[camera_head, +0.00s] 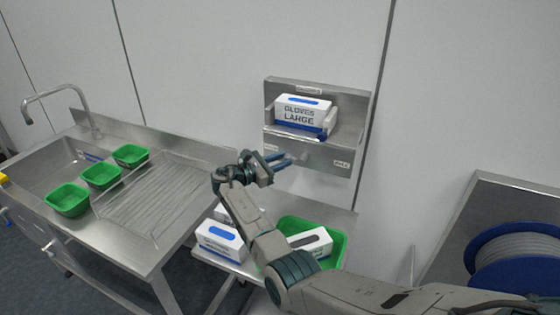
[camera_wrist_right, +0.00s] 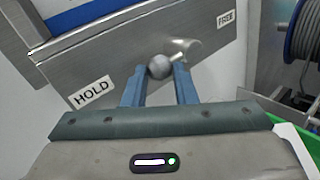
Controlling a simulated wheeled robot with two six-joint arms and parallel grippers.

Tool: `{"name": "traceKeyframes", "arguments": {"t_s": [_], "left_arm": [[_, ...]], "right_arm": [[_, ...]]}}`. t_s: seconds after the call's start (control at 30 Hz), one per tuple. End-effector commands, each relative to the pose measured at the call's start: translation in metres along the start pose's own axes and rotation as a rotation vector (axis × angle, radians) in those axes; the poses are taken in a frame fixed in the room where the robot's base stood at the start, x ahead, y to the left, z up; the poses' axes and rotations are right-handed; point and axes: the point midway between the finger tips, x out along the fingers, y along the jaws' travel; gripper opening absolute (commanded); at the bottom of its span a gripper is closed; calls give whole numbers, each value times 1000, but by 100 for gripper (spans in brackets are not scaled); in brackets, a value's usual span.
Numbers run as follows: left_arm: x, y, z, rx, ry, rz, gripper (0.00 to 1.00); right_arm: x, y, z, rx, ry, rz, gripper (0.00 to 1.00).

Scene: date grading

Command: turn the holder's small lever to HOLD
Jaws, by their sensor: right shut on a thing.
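The holder (camera_head: 315,88) is a steel wall bracket with a glove box in it. The right wrist view shows its front plate (camera_wrist_right: 125,55) with a HOLD label (camera_wrist_right: 91,92) at left and a FREE label (camera_wrist_right: 227,18) at upper right. The small lever (camera_wrist_right: 183,52) runs from the plate down-left to a round grey knob (camera_wrist_right: 159,67), between the labels. My right gripper (camera_head: 286,160) is below the holder's front. Its blue fingers are shut on the knob, also seen in the wrist view (camera_wrist_right: 160,78). My left gripper is out of view.
The glove box (camera_head: 303,112) sits in the holder. Below are a green crate (camera_head: 338,238) and white boxes (camera_head: 220,240). A steel sink counter (camera_head: 125,240) with small green bins (camera_head: 68,200) is at left. A blue cable reel (camera_head: 490,250) stands at right.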

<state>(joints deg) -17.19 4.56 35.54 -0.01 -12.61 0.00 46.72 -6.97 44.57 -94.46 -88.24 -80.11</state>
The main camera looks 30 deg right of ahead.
Motion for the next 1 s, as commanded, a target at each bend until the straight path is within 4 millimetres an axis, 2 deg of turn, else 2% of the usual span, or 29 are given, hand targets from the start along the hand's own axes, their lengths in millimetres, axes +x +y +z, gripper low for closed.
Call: {"name": "traceKeyframes", "arguments": {"t_s": [0.53, 0.57, 0.63, 1.0], "left_arm": [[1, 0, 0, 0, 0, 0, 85], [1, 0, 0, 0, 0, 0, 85], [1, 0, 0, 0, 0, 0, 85], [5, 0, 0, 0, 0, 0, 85]], "right_arm": [[2, 0, 1, -17, -17, 2, 2], [2, 0, 1, -17, -17, 2, 31], [2, 0, 1, -17, -16, 2, 45], [-4, 0, -2, -18, -13, 3, 46]]}}
